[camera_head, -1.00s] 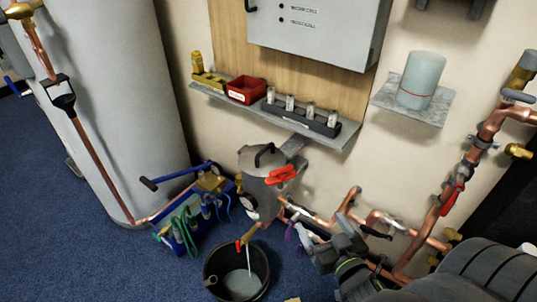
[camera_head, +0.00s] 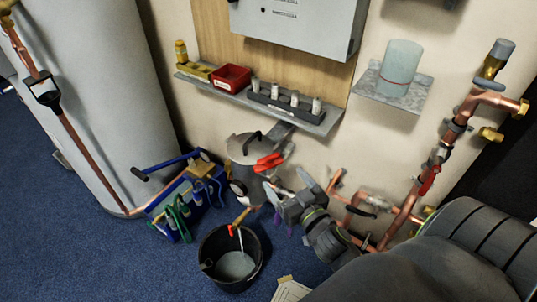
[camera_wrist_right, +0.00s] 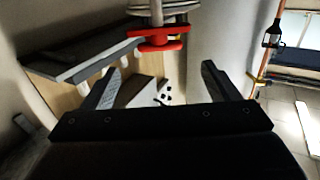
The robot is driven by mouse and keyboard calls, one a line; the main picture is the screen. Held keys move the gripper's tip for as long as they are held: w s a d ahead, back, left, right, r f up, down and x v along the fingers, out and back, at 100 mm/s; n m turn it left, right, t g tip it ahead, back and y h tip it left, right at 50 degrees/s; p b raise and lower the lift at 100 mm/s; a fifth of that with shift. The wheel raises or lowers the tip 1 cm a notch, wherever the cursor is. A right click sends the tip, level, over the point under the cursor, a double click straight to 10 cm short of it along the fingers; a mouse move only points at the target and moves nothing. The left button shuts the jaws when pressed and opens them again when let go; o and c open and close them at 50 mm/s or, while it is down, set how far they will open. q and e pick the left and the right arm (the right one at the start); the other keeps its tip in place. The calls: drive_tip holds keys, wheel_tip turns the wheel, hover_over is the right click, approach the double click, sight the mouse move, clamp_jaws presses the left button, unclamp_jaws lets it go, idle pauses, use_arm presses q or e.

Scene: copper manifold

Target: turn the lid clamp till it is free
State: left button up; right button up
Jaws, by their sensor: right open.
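The lid clamp (camera_head: 270,161) is a red part at the right side of the lid of a grey metal pot (camera_head: 243,178). The pot's lid has a black handle. In the right wrist view the red clamp (camera_wrist_right: 157,38) lies ahead of my fingers, under a round metal part. My right gripper (camera_head: 288,184) is open and empty, just below and right of the clamp, apart from it. In the right wrist view my right gripper (camera_wrist_right: 161,70) has its two fingers spread wide with nothing between them. My left gripper is not in view.
A black bucket (camera_head: 208,246) stands in front of the pot, beside a blue pump rig (camera_head: 172,225). Copper pipes (camera_head: 408,207) run along the wall at right. A shelf (camera_head: 225,95) with a red bin (camera_head: 232,76) hangs above. Blue floor at left is clear.

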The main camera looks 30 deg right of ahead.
sight(270, 159)
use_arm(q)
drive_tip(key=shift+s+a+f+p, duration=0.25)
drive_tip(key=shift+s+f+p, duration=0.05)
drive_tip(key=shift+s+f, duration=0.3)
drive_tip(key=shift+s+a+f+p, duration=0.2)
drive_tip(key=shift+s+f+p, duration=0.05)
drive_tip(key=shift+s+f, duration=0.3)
use_arm(e)
drive_tip(key=w, duration=0.6)
drive_tip(key=w+d, duration=0.1)
drive_tip(key=w, duration=0.3)
drive_tip(key=shift+c, duration=0.4)
drive_tip(key=c, duration=0.9)
use_arm(q)
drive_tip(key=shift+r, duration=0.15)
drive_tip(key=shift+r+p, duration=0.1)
drive_tip(key=shift+p, duration=0.25)
use_arm(e)
drive_tip(key=shift+y, duration=0.3)
